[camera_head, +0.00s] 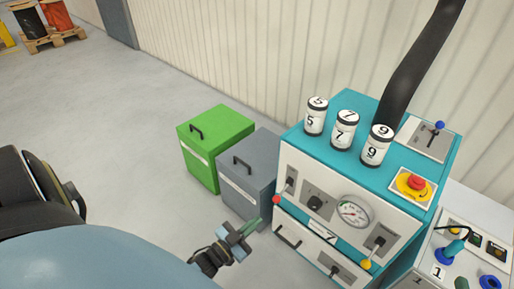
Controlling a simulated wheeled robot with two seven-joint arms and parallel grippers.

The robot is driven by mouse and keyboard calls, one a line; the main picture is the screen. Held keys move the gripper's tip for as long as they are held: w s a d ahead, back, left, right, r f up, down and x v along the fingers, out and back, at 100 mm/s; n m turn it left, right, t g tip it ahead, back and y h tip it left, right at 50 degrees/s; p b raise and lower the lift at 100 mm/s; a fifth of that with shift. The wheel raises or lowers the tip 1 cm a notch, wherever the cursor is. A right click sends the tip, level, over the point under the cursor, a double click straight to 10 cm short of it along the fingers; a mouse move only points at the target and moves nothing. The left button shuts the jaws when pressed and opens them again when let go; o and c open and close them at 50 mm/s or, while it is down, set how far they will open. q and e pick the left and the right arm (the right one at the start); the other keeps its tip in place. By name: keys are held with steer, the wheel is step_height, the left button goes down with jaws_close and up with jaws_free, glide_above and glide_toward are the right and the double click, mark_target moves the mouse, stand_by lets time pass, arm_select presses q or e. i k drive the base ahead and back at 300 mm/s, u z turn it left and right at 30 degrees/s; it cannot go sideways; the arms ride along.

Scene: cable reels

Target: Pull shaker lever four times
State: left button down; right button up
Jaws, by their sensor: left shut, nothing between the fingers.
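A teal and white machine (300,160) stands at the right. It carries several levers, and I cannot tell which one is the shaker lever. A lever with a red knob (277,199) is at the left of its front panel, a lever with a yellow knob (366,264) is at the lower right, and a lever with a blue knob (439,126) is on top. My left gripper (256,222) is shut and empty, just left of and below the red knob, apart from it in the picture. My right gripper is not in view.
Three numbered white canisters (344,136) stand on the machine top, beside a black hose (418,70) and a red emergency button (416,182). A gauge (353,211) is on the front. Green (210,165) and grey (262,165) bins stand left.

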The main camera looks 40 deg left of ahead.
mark_target(365, 264)
steer(key=k, duration=1)
